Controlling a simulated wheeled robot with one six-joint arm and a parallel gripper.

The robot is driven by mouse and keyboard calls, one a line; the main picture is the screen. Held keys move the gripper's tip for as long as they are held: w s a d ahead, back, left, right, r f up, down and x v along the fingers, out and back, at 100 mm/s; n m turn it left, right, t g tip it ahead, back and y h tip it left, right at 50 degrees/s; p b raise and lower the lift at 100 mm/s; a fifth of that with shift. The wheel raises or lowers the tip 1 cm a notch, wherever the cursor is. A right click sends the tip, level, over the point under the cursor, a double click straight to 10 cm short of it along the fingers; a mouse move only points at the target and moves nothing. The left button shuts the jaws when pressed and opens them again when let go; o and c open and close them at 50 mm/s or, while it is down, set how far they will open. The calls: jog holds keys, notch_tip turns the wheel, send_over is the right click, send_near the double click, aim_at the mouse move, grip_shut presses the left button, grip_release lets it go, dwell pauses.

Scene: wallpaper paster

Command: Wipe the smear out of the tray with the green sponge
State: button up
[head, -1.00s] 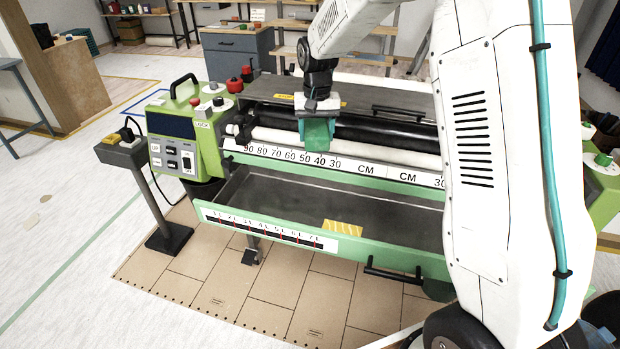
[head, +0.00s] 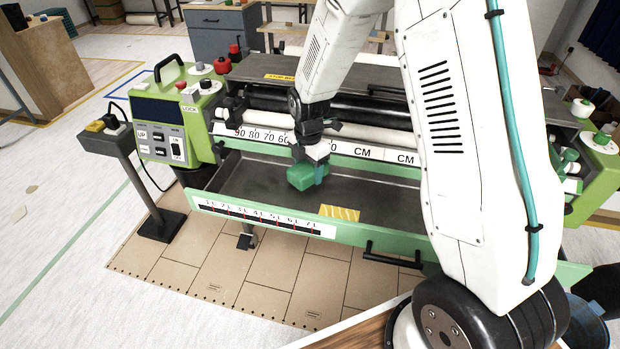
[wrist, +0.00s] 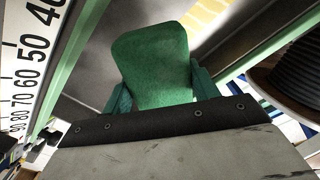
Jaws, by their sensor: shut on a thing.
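The green sponge (head: 301,177) is held by my gripper (head: 312,165) over the middle of the tray. The tray (head: 250,186) is a long grey trough with a green front wall on the machine. In the wrist view the sponge (wrist: 152,68) sits between the two fingers of my gripper (wrist: 155,88). Grey tray floor (wrist: 95,75) shows around it. I cannot tell whether the sponge touches the floor. I cannot make out the smear clearly; my gripper and arm hide part of the tray.
Black and white rollers (head: 360,108) lie behind the tray. A green control box (head: 175,125) stands at the left. A black handle (head: 394,258) sticks out in front.

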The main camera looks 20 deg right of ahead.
jog(key=n, duration=0.1)
jog(key=s+f+n, duration=0.1)
jog(key=n, duration=0.1)
jog(key=s+f+n, duration=0.1)
jog(key=shift+a+n, duration=0.15)
jog(key=shift+n, duration=0.15)
jog(key=shift+f, duration=3.25)
